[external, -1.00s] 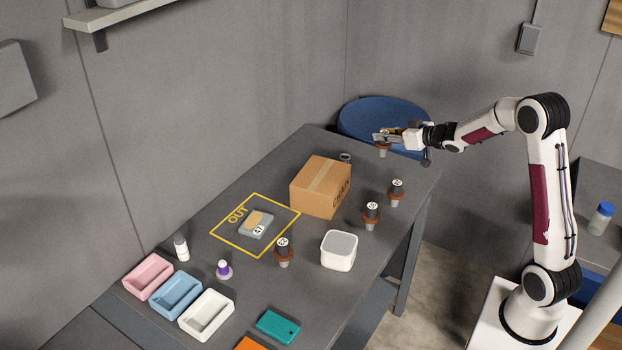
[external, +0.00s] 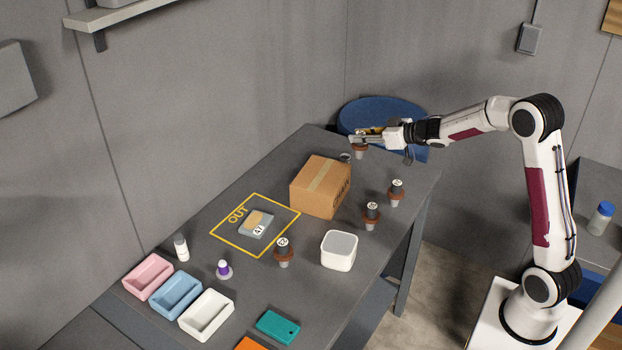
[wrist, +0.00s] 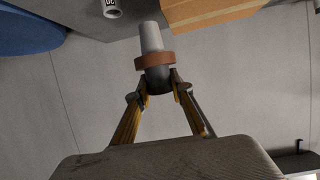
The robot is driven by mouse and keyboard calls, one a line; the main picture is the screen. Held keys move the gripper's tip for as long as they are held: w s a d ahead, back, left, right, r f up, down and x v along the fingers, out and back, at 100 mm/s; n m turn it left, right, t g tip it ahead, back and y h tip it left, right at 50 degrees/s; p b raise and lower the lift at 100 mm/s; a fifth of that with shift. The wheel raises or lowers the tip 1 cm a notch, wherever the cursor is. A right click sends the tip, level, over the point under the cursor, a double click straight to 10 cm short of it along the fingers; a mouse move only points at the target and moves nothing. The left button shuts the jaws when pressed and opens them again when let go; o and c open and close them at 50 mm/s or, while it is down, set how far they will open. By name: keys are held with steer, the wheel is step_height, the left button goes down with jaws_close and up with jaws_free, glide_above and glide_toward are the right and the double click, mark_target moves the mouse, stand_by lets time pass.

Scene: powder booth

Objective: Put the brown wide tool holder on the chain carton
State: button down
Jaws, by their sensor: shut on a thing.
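My gripper (external: 362,139) is shut on a tool holder with a brown collar (external: 359,152), held in the air beyond the far end of the carton. In the wrist view the fingertips (wrist: 158,84) grip its dark end, and the brown ring (wrist: 155,61) and pale tapered part show clear of the fingers. The chain carton (external: 313,190) is a closed brown cardboard box with tape along its top, standing on the grey table. Its top looks bare. Part of it shows in the wrist view (wrist: 210,14), apart from the holder.
A blue round container (external: 385,110) is behind.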

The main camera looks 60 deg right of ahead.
steer(key=w+a+r+n+y, duration=0.2)
steer(key=w+a+r, duration=0.5)
steer(key=a, duration=0.5)
steer(key=shift+r, duration=0.6)
steer(key=shift+w, duration=0.1)
steer(key=shift+f, duration=0.15)
step_height(320, 180, down, 6)
steer(key=shift+f, duration=0.1)
stand_by(0.3)
steer(key=shift+f, duration=1.8)
steer(key=shift+f, duration=0.1)
